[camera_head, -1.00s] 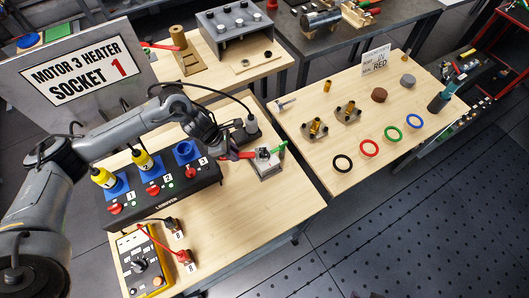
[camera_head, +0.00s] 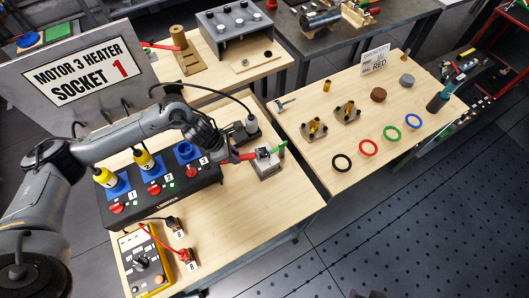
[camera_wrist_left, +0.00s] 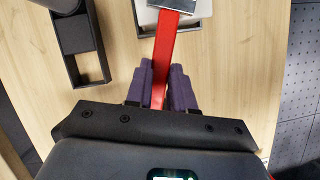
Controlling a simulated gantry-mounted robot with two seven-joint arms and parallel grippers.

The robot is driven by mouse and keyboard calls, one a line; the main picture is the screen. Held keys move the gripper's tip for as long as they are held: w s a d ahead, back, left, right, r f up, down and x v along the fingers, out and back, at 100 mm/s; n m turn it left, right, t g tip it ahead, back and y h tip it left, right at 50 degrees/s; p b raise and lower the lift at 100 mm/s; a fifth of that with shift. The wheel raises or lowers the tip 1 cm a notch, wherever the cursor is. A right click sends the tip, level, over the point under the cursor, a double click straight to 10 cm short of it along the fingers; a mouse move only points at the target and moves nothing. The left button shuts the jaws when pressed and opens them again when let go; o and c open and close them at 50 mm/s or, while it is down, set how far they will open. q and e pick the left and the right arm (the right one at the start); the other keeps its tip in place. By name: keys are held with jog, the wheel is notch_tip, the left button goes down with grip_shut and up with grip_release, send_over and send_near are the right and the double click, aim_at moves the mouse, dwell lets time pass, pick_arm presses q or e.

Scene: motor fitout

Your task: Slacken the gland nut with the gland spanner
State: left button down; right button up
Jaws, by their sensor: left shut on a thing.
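My left gripper (camera_head: 231,155) is shut on the red handle of the gland spanner (camera_head: 246,156). In the left wrist view its purple fingers (camera_wrist_left: 162,78) stand on both sides of the red handle (camera_wrist_left: 166,45). The spanner's metal head (camera_wrist_left: 176,4) is cut off by the top edge there. In the head view the spanner reaches to a small metal fitting on a grey block (camera_head: 268,170), with a green lever (camera_head: 280,147) on the far side. The gland nut is too small to make out, so I cannot tell how the spanner sits on it. My right gripper is not in view.
A black socket box (camera_head: 160,190) with yellow plugs stands left of the block. A dark connector with a cable (camera_head: 250,125) is behind it. A yellow tester (camera_head: 145,262) is at the front left. The bench is clear in front of the block.

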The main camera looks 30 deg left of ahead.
pick_arm(q)
jog(key=shift+s+d, duration=0.1)
dwell(0.3)
jog(key=shift+s+d+n+p, duration=0.25)
jog(key=shift+n+p, duration=0.2)
jog(key=shift+n, duration=0.15)
jog(key=shift+s+d+n+t+y+p, duration=0.3)
jog(key=shift+s+d+n+t+p, duration=0.1)
jog(key=shift+d+n+p, duration=0.1)
jog(key=shift+r, duration=0.1)
dwell(0.5)
